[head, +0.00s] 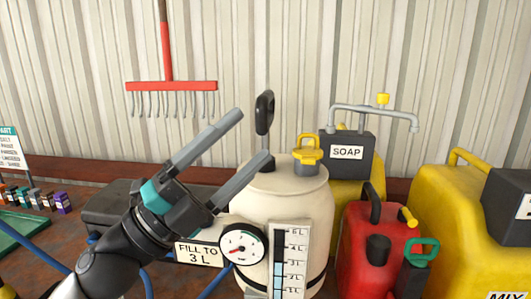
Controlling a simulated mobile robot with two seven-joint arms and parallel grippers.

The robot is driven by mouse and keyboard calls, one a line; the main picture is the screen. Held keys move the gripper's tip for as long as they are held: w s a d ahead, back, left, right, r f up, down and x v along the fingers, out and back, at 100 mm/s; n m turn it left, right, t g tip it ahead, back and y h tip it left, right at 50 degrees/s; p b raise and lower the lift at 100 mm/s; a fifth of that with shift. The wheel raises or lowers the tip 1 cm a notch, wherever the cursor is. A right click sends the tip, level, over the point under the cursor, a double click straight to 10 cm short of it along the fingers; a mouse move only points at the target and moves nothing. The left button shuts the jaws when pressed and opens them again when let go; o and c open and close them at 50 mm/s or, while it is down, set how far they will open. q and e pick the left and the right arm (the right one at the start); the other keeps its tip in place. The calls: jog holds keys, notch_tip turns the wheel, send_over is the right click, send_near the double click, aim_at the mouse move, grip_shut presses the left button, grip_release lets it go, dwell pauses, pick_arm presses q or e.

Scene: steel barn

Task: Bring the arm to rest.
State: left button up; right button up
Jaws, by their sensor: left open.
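My left arm (112,262) comes in from the lower left. Its left gripper (254,136) is open and empty, its two grey fingers pointing up and to the right. The lower finger overlaps the upper left of a cream sprayer tank (310,203) in the picture; I cannot tell whether they touch. The tank's black handle (265,103) rises just beyond the fingertips. My right gripper is not in view.
The tank carries a gauge (241,245), a level scale (290,262) and a yellow cap (307,148). A soap container (348,150), a red can (368,225) and a large yellow container (455,215) crowd the right. A red rake (171,86) hangs behind. Small bottles (38,200) stand left.

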pick_arm(q)
jog(key=w+a+f+n+t+y, duration=0.35)
jog(key=a+f+n+y, duration=0.2)
jog(key=n+y, duration=0.4)
jog(key=w+a+f+n+t+y, duration=0.2)
jog(key=a+f+n+t+y, duration=0.3)
jog(key=n+y, duration=0.45)
jog(key=s+a+f+n+g+y, duration=0.2)
jog(key=f+n+g, duration=0.15)
jog(key=f, duration=0.45)
jog(key=s+a+f+n+g+y, duration=0.1)
jog(key=s+f+n+g, duration=0.2)
jog(key=f, duration=0.6)
jog(key=s+f+n+g, duration=0.3)
jog(key=s+f+g, duration=0.8)
jog(key=s+f, duration=0.75)
jog(key=s+f+g+b, duration=0.1)
jog(key=s+f+b, duration=0.2)
jog(key=f, duration=2)
jog(key=s+a+f+g+b, duration=0.1)
jog(key=s+a+f+b, duration=0.1)
jog(key=s+f, duration=1.3)
jog(key=shift+s+f+h, duration=0.3)
jog(key=shift+s+f, duration=0.05)
jog(key=shift+f, duration=0.45)
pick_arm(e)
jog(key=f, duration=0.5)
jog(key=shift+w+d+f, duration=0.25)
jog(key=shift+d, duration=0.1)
